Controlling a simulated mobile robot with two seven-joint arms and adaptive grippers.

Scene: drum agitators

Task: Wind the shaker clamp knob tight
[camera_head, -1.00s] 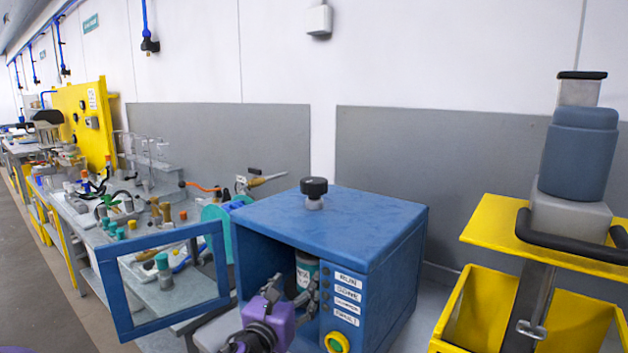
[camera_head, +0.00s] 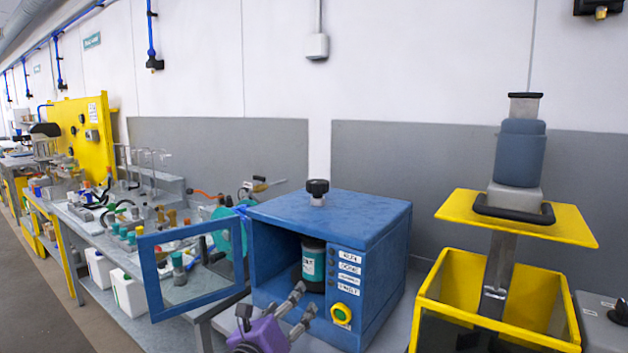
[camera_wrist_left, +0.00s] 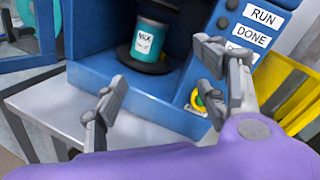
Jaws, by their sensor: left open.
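The blue shaker (camera_head: 372,240) stands on a bench with its framed door (camera_head: 148,277) swung open to the left. A black clamp knob (camera_head: 317,187) sits on top of the box, on a short pale stem. A teal-labelled can (camera_head: 313,262) stands upright inside; it also shows in the left wrist view (camera_wrist_left: 146,40). My purple left gripper (camera_head: 302,308) is in front of the opening, below the can. In the left wrist view its two grey fingers (camera_wrist_left: 157,83) are apart with nothing between them. The gripper is clear of the knob. My right gripper is not in view.
A column of labels and a yellow-ringed button (camera_head: 341,314) are on the shaker's front right. A yellow stand (camera_head: 516,217) with a blue-grey machine is to the right. A cluttered bench (camera_head: 189,297) runs left. The space above the box is clear.

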